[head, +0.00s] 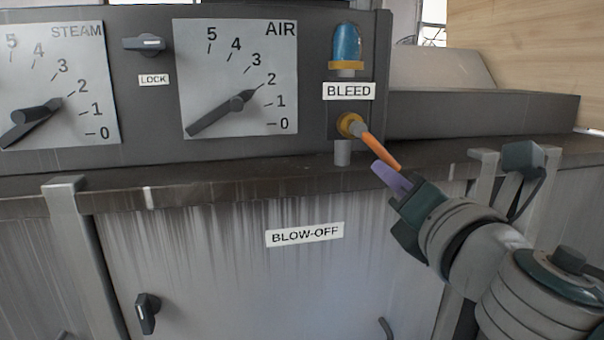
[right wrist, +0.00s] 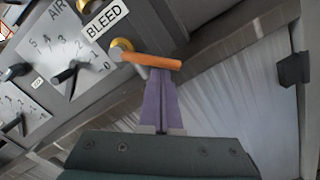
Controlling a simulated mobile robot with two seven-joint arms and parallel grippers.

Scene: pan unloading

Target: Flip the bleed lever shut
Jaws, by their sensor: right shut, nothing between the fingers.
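The bleed lever (head: 382,152) has an orange handle on a brass-coloured hub, under the BLEED label (head: 348,91). In the head view its handle slants down to the right from the panel. My right gripper (head: 381,170) is shut with nothing between its purple fingers. Its fingertips are close to the handle's outer part, just below it. In the right wrist view the orange handle (right wrist: 152,61) crosses just beyond the shut fingertips (right wrist: 160,72); I cannot tell whether they touch. My left gripper is not in view.
A blue lamp (head: 347,43) sits above the label, and a short grey pipe (head: 342,153) sits below the hub. The AIR dial (head: 240,50), STEAM dial (head: 80,70) and LOCK knob (head: 145,44) are to the left. A dark ledge (head: 240,172) runs below the panel.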

